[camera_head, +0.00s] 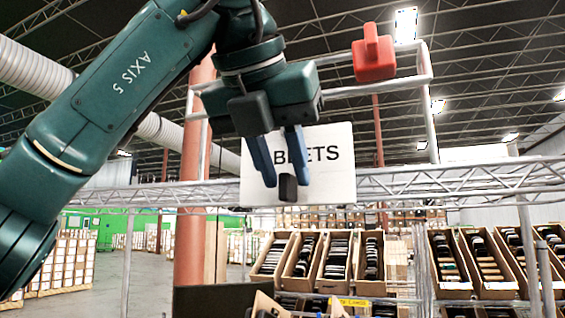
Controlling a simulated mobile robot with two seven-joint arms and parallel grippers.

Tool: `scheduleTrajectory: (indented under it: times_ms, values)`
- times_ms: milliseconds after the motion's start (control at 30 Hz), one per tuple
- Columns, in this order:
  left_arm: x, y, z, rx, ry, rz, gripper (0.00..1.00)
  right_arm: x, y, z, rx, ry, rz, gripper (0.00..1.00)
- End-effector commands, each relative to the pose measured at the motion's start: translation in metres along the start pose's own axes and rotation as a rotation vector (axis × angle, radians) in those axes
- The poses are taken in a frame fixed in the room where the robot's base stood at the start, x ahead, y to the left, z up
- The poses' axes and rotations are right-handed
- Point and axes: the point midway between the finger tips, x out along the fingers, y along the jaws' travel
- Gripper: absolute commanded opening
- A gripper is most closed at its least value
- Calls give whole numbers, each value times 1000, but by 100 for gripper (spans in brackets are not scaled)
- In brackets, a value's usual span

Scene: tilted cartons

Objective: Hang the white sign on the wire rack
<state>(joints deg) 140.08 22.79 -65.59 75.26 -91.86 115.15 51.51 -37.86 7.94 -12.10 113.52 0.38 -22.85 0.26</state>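The white sign (333,174) is an upright rectangular plate with black letters, of which "ETS" shows clearly. It stands in front of the truss bar of the wire rack (440,184); I cannot tell whether it touches the bar. A small black tab (288,189) shows near its lower edge. My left gripper (287,184) reaches down in front of the sign and hides part of the lettering. Its two blue fingers are apart, with the black tab between their tips. I cannot tell whether they grip it. My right gripper is not in view.
A red block with a knob (374,60) is at the rack's upper right bar. Tilted cartons (335,262) with dark items stand below and behind the rack, more at right (450,265). A red-brown column (190,230) rises at left.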

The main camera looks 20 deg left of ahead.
Motion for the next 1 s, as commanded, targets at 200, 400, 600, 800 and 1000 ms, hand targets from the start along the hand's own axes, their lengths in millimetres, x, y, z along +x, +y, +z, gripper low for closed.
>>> scheduleTrajectory:
  times_ms: [200, 400, 600, 800, 1000]
  values:
    - [0, 0, 0, 0, 0, 0, 38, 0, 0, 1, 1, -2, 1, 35]
    - [0, 0, 0, 0, 1, 1, 38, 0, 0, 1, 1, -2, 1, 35]
    - [-10, 0, 0, 0, -2, 0, 38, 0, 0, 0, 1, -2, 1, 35]
    - [-50, 0, 1, -2, -6, 1, 38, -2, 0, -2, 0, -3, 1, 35]
    - [-96, 0, 2, -2, -5, 3, 38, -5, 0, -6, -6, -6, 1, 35]
